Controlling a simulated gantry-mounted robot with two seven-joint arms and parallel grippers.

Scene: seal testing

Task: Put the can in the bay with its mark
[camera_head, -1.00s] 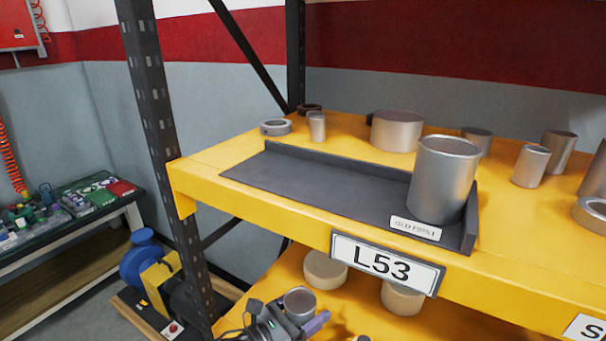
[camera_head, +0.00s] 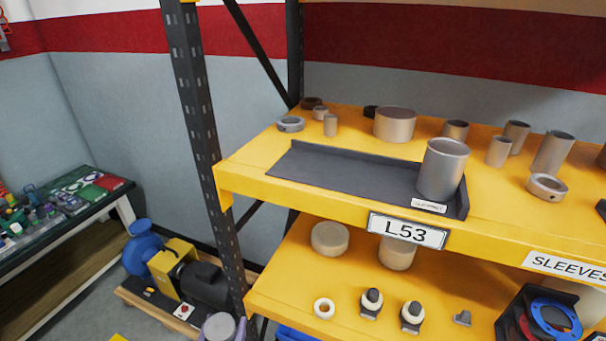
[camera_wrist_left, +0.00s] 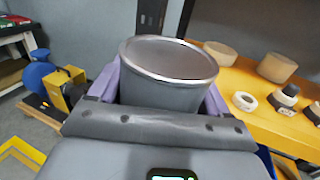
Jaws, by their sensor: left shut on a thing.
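My left gripper (camera_head: 221,331) is at the bottom edge of the head view, shut on a grey metal can (camera_head: 217,325) between its purple fingers. In the left wrist view the can (camera_wrist_left: 165,75) stands upright between the fingers, its round top facing up. I see no mark on the visible part of it. The bay (camera_head: 325,169) is a dark grey tray on the yellow upper shelf, above and right of the gripper. A sign reading L53 (camera_head: 407,231) hangs below its front edge. Another grey can (camera_head: 442,172) stands at the bay's right end. My right gripper is out of view.
A small white label (camera_head: 429,206) sits at the bay's front, before the standing can. The bay's left part is empty. A dark rack post (camera_head: 203,130) rises left of the shelf. Rings and cylinders stand behind the bay. The lower shelf (camera_head: 285,262) holds pale discs and small parts.

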